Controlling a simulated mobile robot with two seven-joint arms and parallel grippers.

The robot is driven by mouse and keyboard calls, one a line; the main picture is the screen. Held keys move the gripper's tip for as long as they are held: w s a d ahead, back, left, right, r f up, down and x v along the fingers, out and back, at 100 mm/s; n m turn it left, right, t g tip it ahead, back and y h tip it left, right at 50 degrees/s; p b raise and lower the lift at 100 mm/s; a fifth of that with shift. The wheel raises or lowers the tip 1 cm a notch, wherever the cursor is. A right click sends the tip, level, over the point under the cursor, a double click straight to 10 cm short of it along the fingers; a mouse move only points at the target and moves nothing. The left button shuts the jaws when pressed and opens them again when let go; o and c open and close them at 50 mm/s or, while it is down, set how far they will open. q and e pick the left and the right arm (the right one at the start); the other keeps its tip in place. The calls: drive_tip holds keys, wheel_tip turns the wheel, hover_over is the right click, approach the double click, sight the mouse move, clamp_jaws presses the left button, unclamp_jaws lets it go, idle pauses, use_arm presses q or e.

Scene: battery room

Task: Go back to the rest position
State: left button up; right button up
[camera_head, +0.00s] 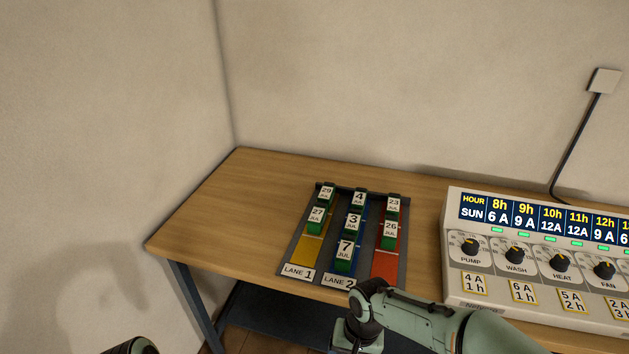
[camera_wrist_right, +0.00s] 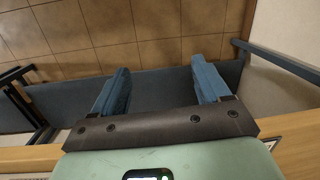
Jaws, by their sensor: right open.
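My right arm comes in from the lower right in the head view, in front of the table's front edge. Its gripper shows in the right wrist view (camera_wrist_right: 163,86), with two blue fingers wide apart and nothing between them. It points down toward the tiled floor (camera_wrist_right: 90,35). Only a small piece of my left arm shows at the bottom left of the head view. My left gripper is out of view.
A rack (camera_head: 281,257) on the wooden table (camera_head: 215,215) holds several dated green blocks in yellow, blue and red lanes; my right arm hides its lower right corner. A control panel (camera_head: 452,245) with display and knobs stands right. The table's left part is clear.

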drive_tip(key=s+d+f+y, duration=0.1)
drive_tip(key=s+f, duration=0.3)
drive_tip(key=f, duration=0.5)
drive_tip(key=s+d+f+y, duration=0.1)
drive_tip(key=s+f, duration=0.2)
drive_tip(key=f, duration=0.7)
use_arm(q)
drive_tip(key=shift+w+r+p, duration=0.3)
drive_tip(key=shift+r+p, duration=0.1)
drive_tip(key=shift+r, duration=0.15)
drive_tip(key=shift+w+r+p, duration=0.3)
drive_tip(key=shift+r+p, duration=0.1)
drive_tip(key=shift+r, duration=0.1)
use_arm(e)
drive_tip(key=s+d+f+m, duration=0.1)
drive_tip(key=s+f, duration=0.3)
drive_tip(key=s, duration=0.2)
drive_tip(key=s+d+f, duration=0.2)
drive_tip(key=s+f, duration=0.3)
drive_tip(key=s, duration=0.2)
drive_tip(key=shift+s+m, duration=0.2)
drive_tip(key=shift+m, duration=0.2)
